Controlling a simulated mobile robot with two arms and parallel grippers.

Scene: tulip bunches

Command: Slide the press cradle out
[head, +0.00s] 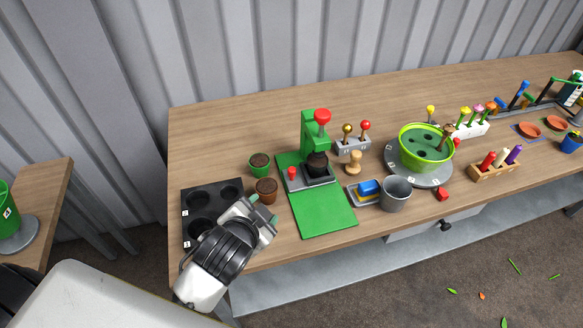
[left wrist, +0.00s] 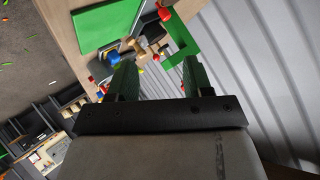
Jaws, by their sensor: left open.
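The green press (head: 309,135) with a red knob (head: 322,116) stands at the back of a green base plate (head: 325,214). The grey press cradle (head: 319,182) sits under the press, with a dark pot (head: 317,163) in it and a red handle knob (head: 291,173) at its left end. My left gripper (head: 264,209) is open and empty, left of the base plate and apart from the cradle. In the left wrist view, my open fingers (left wrist: 157,66) show with the green press (left wrist: 184,44), base plate (left wrist: 107,24) and a red knob (left wrist: 165,14) beyond them.
A black tray with round wells (head: 199,198) lies under and left of my left arm. Two small pots (head: 259,164), (head: 266,189) stand between tray and base plate. A grey bucket (head: 395,195), a blue-yellow block (head: 368,190) and a wooden stamp (head: 353,163) stand to the right.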

